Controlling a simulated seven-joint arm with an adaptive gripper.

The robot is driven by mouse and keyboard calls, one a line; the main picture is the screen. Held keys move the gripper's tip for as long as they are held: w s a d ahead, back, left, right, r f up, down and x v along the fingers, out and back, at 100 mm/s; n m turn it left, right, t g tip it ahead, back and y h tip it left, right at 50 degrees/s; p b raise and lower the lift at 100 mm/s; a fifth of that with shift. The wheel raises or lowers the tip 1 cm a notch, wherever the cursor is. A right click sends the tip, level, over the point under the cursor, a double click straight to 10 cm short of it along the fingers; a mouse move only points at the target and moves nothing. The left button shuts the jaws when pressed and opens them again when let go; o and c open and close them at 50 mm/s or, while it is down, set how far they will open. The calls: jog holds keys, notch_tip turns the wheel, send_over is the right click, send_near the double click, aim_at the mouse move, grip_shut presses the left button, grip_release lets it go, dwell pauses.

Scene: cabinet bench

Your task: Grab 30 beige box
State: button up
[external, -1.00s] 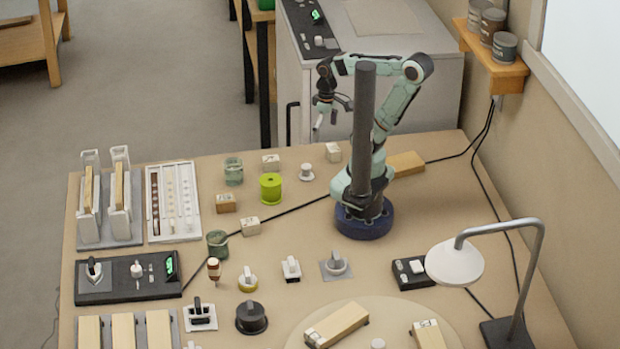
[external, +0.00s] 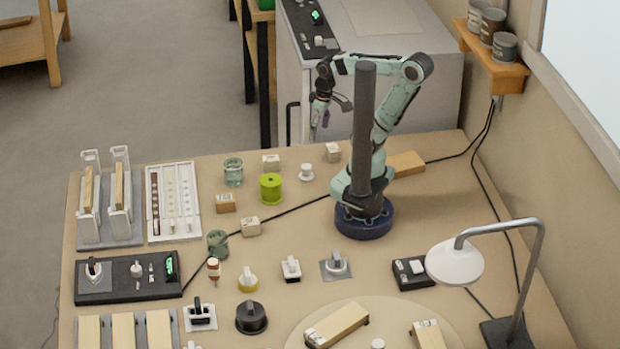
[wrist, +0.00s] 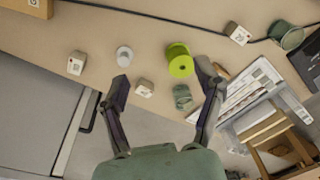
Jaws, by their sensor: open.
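Several small boxes with printed labels stand on the bench; the numbers are too small to read. One beige box (external: 271,162) is at the far edge, and it shows in the wrist view (wrist: 144,87) between my fingers, beyond their reach. Another beige box (external: 333,152) is right of it, seen left of my fingers in the wrist view (wrist: 76,63). A third beige box (external: 250,226) lies beside the black cable, also in the wrist view (wrist: 238,34). A browner box (external: 225,202) is near it. My gripper (wrist: 160,73) is open and empty, held beyond the bench's far edge.
A lime-green spool (external: 270,188), a white knob (external: 306,173) and a glass jar (external: 233,172) stand close to the boxes. A white tray (external: 152,232) is to the left. A dark post (external: 363,120) partly covers my arm in the external view.

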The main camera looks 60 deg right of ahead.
jog(key=w+d+r+t, duration=0.1)
jog(key=w+d+t, duration=0.1)
jog(key=w, duration=0.6)
jog(key=w+d+f+m+h, duration=0.2)
jog(key=w+d+f+m, duration=0.25)
jog(key=w+d, duration=0.35)
jog(key=m+g+y, duration=0.1)
jog(key=m+g, duration=0.2)
jog(key=m, duration=0.1)
send_over(333, 147)
notch_tip(333, 147, down, 13)
jog(key=shift+a+f, duration=0.1)
jog(key=shift+f, duration=0.1)
jog(key=shift+s+f, duration=0.1)
jog(key=shift+f, duration=0.15)
notch_tip(333, 147, down, 6)
grip_shut()
